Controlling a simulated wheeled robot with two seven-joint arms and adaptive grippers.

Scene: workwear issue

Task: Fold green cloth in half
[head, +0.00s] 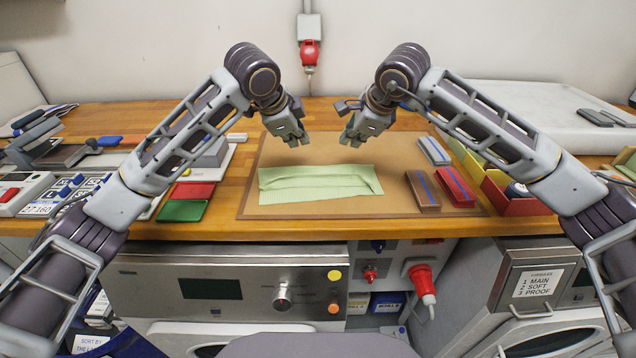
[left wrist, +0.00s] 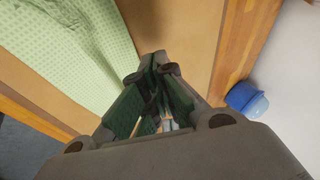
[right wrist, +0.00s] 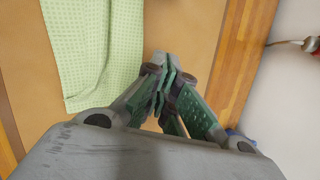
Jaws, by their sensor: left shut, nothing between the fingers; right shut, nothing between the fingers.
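The green cloth (head: 318,184) lies on the brown mat (head: 262,150) as a wide, flat strip with a raised crease along it and slightly uneven edges. It also shows in the left wrist view (left wrist: 75,50) and in the right wrist view (right wrist: 92,45). My left gripper (head: 297,140) is shut and empty, above the mat behind the cloth's far edge. My right gripper (head: 347,138) is shut and empty, also behind the far edge, to the right of the left one. Neither gripper touches the cloth.
Folded brown (head: 422,190), red (head: 456,187) and grey-blue (head: 434,151) items lie on the mat's right side. Red and yellow bins (head: 510,195) stand further right. Red and green pads (head: 183,211) and a control box lie left. A red plug (head: 309,54) hangs at the wall.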

